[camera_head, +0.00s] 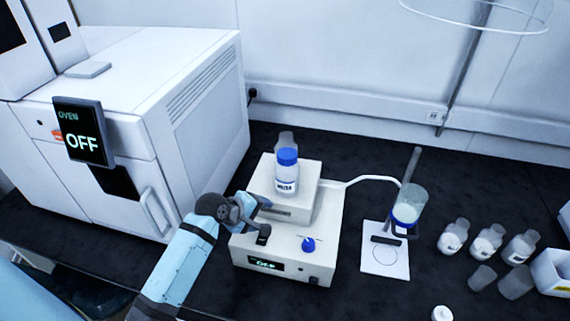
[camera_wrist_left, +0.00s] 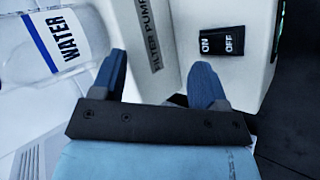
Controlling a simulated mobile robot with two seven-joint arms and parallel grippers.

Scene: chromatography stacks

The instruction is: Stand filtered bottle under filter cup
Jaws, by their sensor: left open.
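The filter cup (camera_head: 409,204), a clear cup with a blue band, hangs on a stand over a white plate with a circle (camera_head: 391,262). No bottle stands on that circle. Three small clear bottles with white contents, the left one (camera_head: 453,237), the middle one (camera_head: 487,243) and the right one (camera_head: 521,247), stand right of the stand; their labels are too small to read, so I cannot tell which is the filtered bottle. My left gripper (camera_head: 264,219) is open and empty at the pump's left front, with a black switch beside its fingers in the left wrist view (camera_wrist_left: 160,75).
The white filter pump (camera_head: 330,222) carries a blue-capped water bottle (camera_head: 287,172) and has a blue knob (camera_head: 308,244). A tube runs from it to the stand. Two clear cups (camera_head: 482,277) stand before the bottles. A white oven (camera_head: 130,110) fills the left.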

